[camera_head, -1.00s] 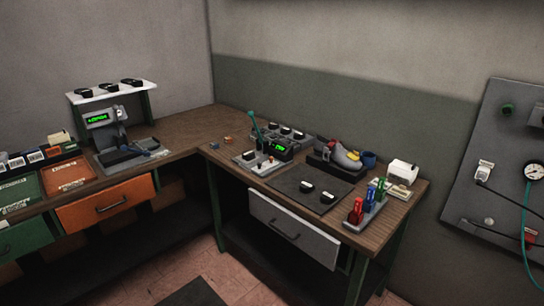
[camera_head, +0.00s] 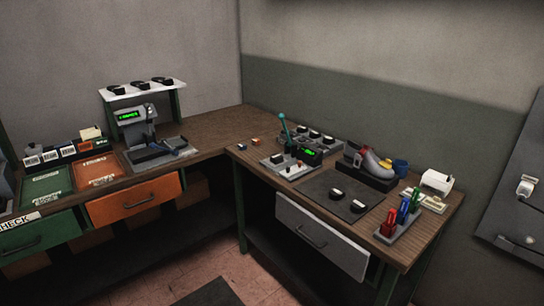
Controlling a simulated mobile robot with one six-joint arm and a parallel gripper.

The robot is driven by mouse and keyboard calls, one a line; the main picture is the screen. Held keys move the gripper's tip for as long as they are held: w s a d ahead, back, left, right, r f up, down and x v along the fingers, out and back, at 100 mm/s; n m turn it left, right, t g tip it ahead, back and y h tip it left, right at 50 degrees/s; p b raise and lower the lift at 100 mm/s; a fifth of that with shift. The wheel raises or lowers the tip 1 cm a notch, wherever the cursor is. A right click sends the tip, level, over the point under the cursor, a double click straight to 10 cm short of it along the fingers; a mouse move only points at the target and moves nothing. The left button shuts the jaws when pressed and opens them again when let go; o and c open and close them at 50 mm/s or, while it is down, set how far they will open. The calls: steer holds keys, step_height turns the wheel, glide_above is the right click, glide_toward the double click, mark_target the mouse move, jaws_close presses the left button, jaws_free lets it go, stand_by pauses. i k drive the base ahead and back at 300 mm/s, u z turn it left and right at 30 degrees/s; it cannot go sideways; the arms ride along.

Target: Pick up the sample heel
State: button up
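Several small dark heel-like pieces are in view, and I cannot tell which one is the sample heel. Two dark pieces with pale tops, a left one (camera_head: 336,194) and a right one (camera_head: 357,206), sit apart on the dark mat (camera_head: 314,188) on the right bench. More dark pieces (camera_head: 314,134) sit in a grey tray behind the device with the green display (camera_head: 311,157). Several black pieces (camera_head: 138,82) lie on the white shelf (camera_head: 120,91) above the left bench. My gripper is not in view.
A shoe (camera_head: 375,164) rests on a black stand, with a blue cup (camera_head: 400,167) beside it. Red, blue and green tools (camera_head: 402,210) stand in a rack near the right bench's front edge. The bench corner (camera_head: 215,125) is mostly clear.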

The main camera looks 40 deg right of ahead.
mark_target(275, 158)
steer(key=i, duration=1.45)
steer(key=u, duration=0.45)
